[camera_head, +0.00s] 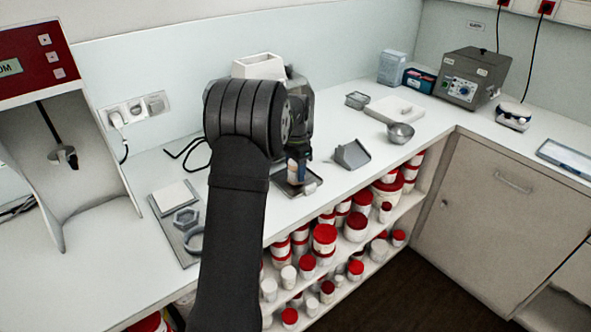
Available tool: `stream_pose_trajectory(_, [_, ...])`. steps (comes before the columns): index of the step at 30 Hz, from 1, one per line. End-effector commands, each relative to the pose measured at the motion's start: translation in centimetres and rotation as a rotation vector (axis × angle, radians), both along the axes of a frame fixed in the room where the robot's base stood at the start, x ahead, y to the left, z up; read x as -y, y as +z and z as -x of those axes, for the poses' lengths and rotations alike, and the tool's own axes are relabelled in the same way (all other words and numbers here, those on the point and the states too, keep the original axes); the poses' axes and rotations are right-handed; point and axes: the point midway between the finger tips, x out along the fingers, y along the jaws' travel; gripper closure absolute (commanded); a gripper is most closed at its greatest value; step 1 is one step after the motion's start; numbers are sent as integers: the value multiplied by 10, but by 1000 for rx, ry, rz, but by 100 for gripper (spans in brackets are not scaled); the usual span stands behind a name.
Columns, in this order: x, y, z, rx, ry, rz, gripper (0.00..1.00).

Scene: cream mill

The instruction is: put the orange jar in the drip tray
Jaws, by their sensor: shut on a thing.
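My gripper (298,161) points down over the front part of the white bench and is mostly hidden by my own arm. The drip tray (313,180), a small grey tray near the bench's front edge, lies directly under the gripper. I cannot tell whether the jar touches the tray's floor. A small pale thing also shows at the tray's right side.
A grey angled holder (352,154) stands right of the tray, with a metal bowl (400,132) beyond it. A white box (258,67) stands behind my arm. A grey plate with a hexagonal piece (185,217) lies at left. Shelves of red-lidded tubs are below the bench edge.

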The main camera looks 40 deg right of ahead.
Motion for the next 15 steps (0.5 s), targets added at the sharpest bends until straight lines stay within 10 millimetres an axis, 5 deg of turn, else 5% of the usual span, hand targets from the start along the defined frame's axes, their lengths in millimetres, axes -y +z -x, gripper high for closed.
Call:
stream_pose_trajectory(11, [0, -5, 0, 0, 0, 0, 75])
stream_pose_trajectory(12, [0, -6, 0, 1, 0, 0, 49])
stream_pose_trajectory(15, [0, -5, 0, 1, 0, 1, 31])
